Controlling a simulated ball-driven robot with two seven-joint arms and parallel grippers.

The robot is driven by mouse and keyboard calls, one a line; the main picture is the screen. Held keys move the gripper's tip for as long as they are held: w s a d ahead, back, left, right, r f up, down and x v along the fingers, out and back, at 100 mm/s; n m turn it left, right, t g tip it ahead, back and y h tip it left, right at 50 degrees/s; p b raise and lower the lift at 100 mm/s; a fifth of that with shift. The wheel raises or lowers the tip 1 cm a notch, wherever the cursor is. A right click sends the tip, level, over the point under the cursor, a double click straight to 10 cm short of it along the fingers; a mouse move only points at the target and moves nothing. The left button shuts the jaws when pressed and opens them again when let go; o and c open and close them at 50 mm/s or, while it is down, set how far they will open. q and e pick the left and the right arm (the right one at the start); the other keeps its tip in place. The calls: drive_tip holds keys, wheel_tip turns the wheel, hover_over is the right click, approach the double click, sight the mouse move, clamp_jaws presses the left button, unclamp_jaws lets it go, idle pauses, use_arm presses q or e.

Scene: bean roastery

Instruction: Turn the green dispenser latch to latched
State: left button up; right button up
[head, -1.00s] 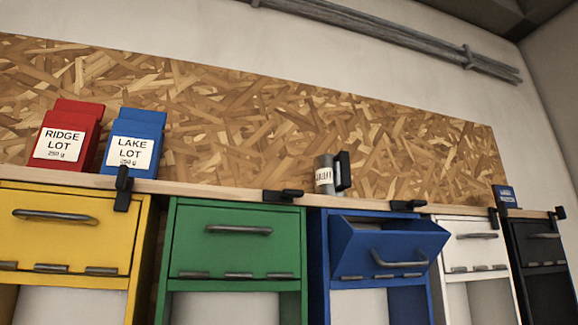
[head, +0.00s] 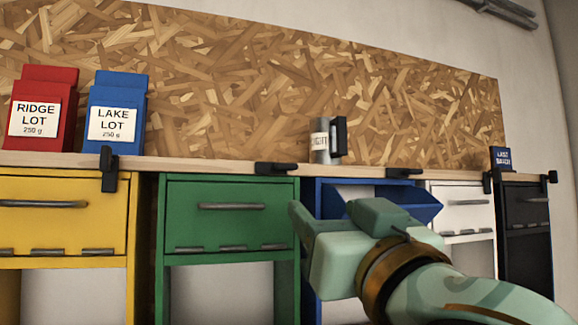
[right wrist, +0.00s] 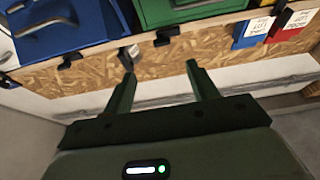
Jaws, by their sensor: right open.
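The green dispenser (head: 215,230) has its flap closed, with a grey handle across it. Its black latch (head: 276,168) is on the shelf edge above the flap's right side and lies sideways, along the edge. The latch also shows in the right wrist view (right wrist: 162,39), beyond the fingertips and apart from them. My right gripper (head: 335,217) is open and empty, in front of the blue dispenser and right of the green one. Its two fingers (right wrist: 160,76) are spread in the right wrist view. My left gripper is out of view.
The blue dispenser (head: 425,206) has its flap tilted open. The yellow dispenser (head: 60,225) has an upright black latch (head: 108,168). A grey mug (head: 321,148), red bag (head: 38,115) and blue bag (head: 112,115) stand on the shelf. White (head: 462,205) and black dispensers (head: 527,215) are at right.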

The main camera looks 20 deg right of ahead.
drive_tip(key=r, duration=0.1)
drive_tip(key=p, duration=0.8)
approach(288, 167)
drive_tip(key=x, duration=0.9)
drive_tip(key=shift+w+r, duration=0.15)
drive_tip(key=shift+w, duration=0.05)
drive_tip(key=c, duration=1)
